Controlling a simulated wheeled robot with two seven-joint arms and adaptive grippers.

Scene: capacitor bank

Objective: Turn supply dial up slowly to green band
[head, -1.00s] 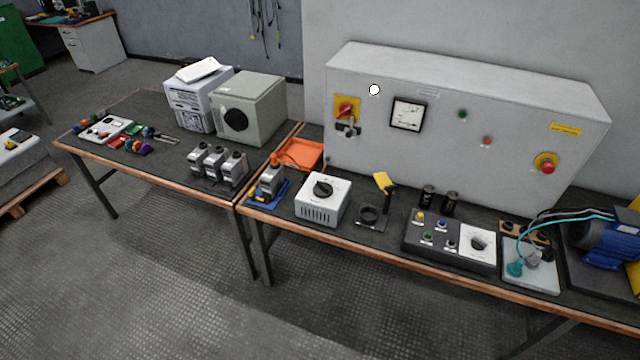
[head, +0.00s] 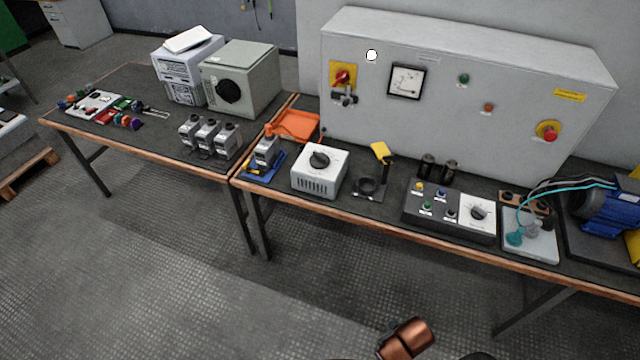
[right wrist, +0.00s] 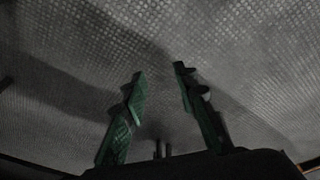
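A white box with vents (head: 318,181) stands on the bench, with a black dial (head: 320,160) on its top. I cannot tell which is the supply dial. A square meter (head: 407,81) is on the grey cabinet; its scale is too small to read, and I see no green band. My right gripper (right wrist: 160,90) shows in the right wrist view, its green fingers apart and empty over the floor, away from the dials. My left gripper is out of view.
The grey cabinet (head: 450,105) rises behind the bench. A blue motor (head: 606,212) is at right. The floor before the bench is clear.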

